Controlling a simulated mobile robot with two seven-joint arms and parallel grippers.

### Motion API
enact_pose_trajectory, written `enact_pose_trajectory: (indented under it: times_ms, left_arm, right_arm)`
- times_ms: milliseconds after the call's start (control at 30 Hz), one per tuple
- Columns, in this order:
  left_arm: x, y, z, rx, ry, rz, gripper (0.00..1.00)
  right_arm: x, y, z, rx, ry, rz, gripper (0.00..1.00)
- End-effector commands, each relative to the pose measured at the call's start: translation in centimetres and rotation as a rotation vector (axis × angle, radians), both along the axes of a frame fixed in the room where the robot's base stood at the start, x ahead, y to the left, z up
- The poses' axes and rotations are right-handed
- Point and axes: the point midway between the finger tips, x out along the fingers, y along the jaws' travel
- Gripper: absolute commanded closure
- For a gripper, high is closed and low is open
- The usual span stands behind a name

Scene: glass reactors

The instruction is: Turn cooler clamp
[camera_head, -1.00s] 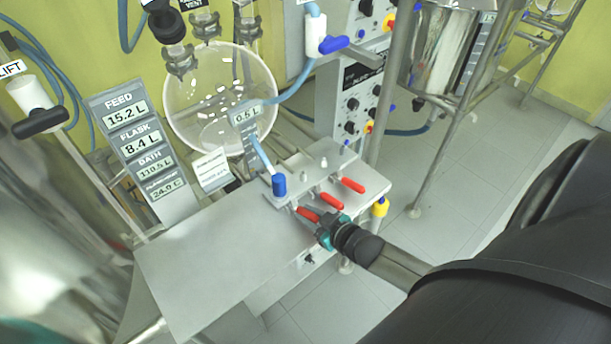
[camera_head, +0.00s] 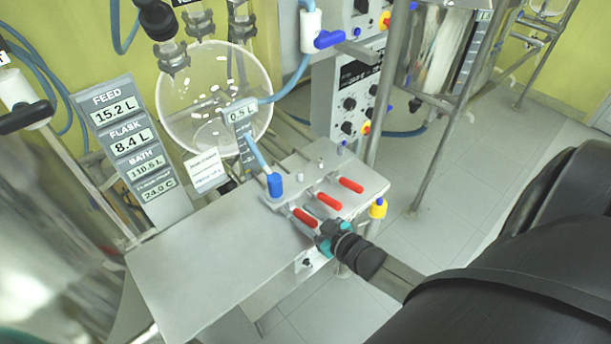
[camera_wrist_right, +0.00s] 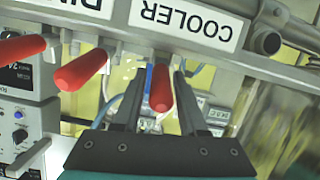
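The clamp with the red handle (camera_wrist_right: 160,88) hangs below the upside-down COOLER label (camera_wrist_right: 188,20) in the right wrist view. My right gripper (camera_wrist_right: 160,90) has its two dark fingers apart, one on each side of this handle. A gap shows on the left; the handle is close to the right finger, and contact cannot be told. In the head view, the nearest red handle (camera_head: 304,217) lies just ahead of my right gripper (camera_head: 322,236), whose fingertips are hard to make out there. My left gripper is not seen.
Two more red handles (camera_head: 329,201) (camera_head: 350,185) sit beside it on the metal table's edge. A blue-capped tube (camera_head: 275,184) stands behind them. The metal tabletop (camera_head: 200,270) to the left is clear. A round glass flask (camera_head: 200,125) and steel posts stand behind.

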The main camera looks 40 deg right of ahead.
Motion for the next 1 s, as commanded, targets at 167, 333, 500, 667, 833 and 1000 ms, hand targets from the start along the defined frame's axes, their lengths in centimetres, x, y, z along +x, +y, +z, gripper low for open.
enact_pose_trajectory:
  times_ms: [167,333,500,667,833,1000]
  left_arm:
    - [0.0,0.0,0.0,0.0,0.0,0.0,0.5]
    - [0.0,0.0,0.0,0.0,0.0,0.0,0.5]
    - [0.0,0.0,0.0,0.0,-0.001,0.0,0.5]
    - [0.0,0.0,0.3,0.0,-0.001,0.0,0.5]
    - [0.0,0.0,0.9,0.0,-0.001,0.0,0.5]
    - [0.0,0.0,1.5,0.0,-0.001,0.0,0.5]
  right_arm:
    - [-0.1,0.0,-0.1,0.0,0.004,-0.001,0.42]
    - [-0.1,0.0,-0.2,0.0,0.005,0.0,0.42]
    - [-0.2,0.0,-0.2,0.0,0.006,0.0,0.42]
    - [-1.0,0.0,0.1,0.001,0.007,0.001,0.42]
    - [-3.5,-0.2,0.8,0.0,0.009,-0.001,0.42]
    - [-6.6,-0.5,1.8,0.001,0.009,-0.001,0.42]
